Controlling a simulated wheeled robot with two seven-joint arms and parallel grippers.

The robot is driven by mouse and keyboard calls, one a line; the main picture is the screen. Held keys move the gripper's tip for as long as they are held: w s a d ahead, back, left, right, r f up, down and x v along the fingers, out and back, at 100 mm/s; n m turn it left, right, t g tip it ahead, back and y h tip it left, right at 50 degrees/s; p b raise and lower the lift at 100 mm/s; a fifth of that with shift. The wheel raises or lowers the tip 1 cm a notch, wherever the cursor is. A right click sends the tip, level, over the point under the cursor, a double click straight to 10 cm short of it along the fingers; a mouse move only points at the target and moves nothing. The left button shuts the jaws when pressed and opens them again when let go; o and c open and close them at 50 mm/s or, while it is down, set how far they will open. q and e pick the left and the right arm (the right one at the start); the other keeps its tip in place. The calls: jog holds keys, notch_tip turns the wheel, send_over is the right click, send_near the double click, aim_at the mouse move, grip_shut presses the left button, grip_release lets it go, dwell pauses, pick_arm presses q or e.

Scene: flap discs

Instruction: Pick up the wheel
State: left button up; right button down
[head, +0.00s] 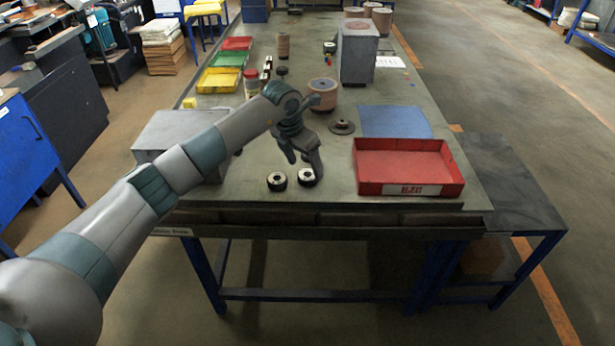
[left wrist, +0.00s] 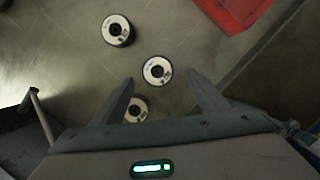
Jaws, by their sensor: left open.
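Several black wheels with pale centres lie flat on the grey table near its front edge. In the head view one wheel (head: 307,177) is just under my left gripper (head: 303,162) and another wheel (head: 277,181) lies to its left. In the left wrist view one wheel (left wrist: 157,70) appears between the fingertips of my open gripper (left wrist: 159,77). A second wheel (left wrist: 118,30) is farther up and left. A third wheel (left wrist: 136,110) is partly hidden by a finger. The gripper holds nothing and points down. My right gripper is not in view.
A red tray (head: 411,187) stands right of the wheels, with a blue mat (head: 395,121) behind it. A brown disc (head: 341,127) lies behind the gripper. A grey block (head: 165,127) is at the left, partly behind my arm. Bins and cylinders stand farther back.

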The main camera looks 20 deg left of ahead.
aim_at(307, 174)
pick_arm(q)
jog(key=p+x, duration=0.2)
jog(key=x, duration=0.1)
jog(key=shift+w+a+f, duration=0.1)
jog(key=shift+w+f, duration=0.15)
jog(key=shift+f, duration=0.05)
jog(key=shift+w+f, duration=0.1)
jog(key=shift+f, duration=0.25)
jog(key=c, duration=1.2)
jog(key=shift+r, duration=0.15)
